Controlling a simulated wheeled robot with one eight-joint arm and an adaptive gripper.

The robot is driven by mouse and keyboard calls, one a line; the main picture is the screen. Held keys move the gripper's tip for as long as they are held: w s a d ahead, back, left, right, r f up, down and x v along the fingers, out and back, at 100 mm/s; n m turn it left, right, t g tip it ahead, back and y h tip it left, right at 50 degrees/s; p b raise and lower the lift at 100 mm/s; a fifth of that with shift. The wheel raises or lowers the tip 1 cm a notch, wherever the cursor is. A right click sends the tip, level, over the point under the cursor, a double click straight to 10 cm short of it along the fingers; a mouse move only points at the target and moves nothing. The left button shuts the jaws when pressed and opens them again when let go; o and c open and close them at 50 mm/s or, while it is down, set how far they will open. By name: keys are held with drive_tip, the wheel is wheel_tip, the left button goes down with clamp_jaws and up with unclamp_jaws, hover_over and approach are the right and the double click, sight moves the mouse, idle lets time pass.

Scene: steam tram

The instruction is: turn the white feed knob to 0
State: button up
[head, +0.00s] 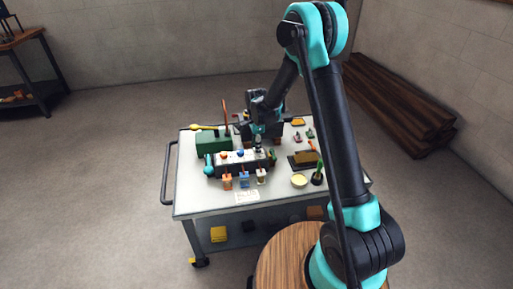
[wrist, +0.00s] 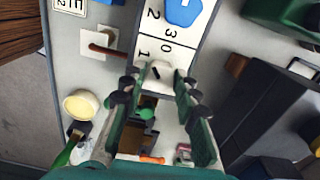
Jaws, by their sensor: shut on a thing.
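The white feed knob (wrist: 155,71) shows in the wrist view on a white panel strip (wrist: 160,35), with a dark mark on its top. The figures 0 and 1 are printed beside it. My gripper (wrist: 158,80) is shut on the knob, with one dark green finger at each side. Which figure the dark mark points to, I cannot tell for sure. In the head view my gripper (head: 258,139) reaches down to the right end of the control box (head: 240,166); it mostly hides the white knob there.
A blue knob (wrist: 183,12) sits beside the white one, and an orange knob (head: 224,155) further left. A green box (head: 213,144) stands behind the control box. A yellow bowl (head: 299,181) and a brush (head: 317,174) are on the cart top (head: 195,203) at right.

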drive_tip(key=m, duration=0.4)
drive_tip(key=shift+m, duration=1.9)
drive_tip(key=o, duration=1.2)
drive_tip(key=shift+c, duration=0.2)
drive_tip(key=shift+r, duration=0.1)
wheel_tip(320, 180, up, 12)
